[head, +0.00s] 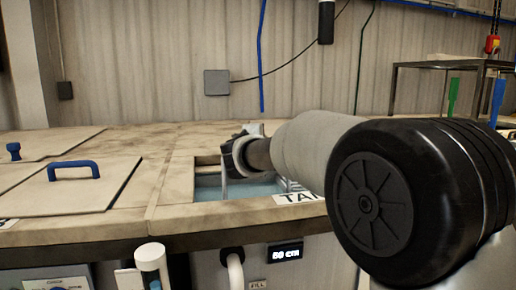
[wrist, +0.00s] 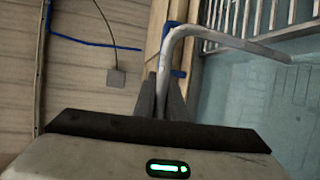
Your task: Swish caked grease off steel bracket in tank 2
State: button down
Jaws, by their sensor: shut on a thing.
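My gripper (head: 236,158) is over the open tank (head: 180,212), whose label is partly hidden by my arm and reads only "TA". The tank holds blue-grey water (head: 237,191). In the wrist view my gripper (wrist: 166,88) is shut on a bent grey metal bar (wrist: 222,41), which looks like the steel bracket. The bar rises from the fingers, bends and runs right, its far end at or over the water (wrist: 250,105). I cannot tell whether that end is wet or whether grease is on it.
A metal rack with bars (wrist: 262,16) stands in the tank's far part. A closed lid with a blue handle (head: 74,171) lies to the left. A lit display (head: 285,253) and a white pipe (head: 235,268) are on the tank front.

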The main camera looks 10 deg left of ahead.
jog(key=shift+s+a+r, duration=0.1)
jog(key=shift+s+a, duration=0.2)
jog(key=shift+a, duration=0.3)
jog(key=shift+s+a, duration=0.25)
jog(key=shift+a, duration=0.35)
dwell(2.0)
jog(key=shift+s+a, duration=0.1)
dwell(1.8)
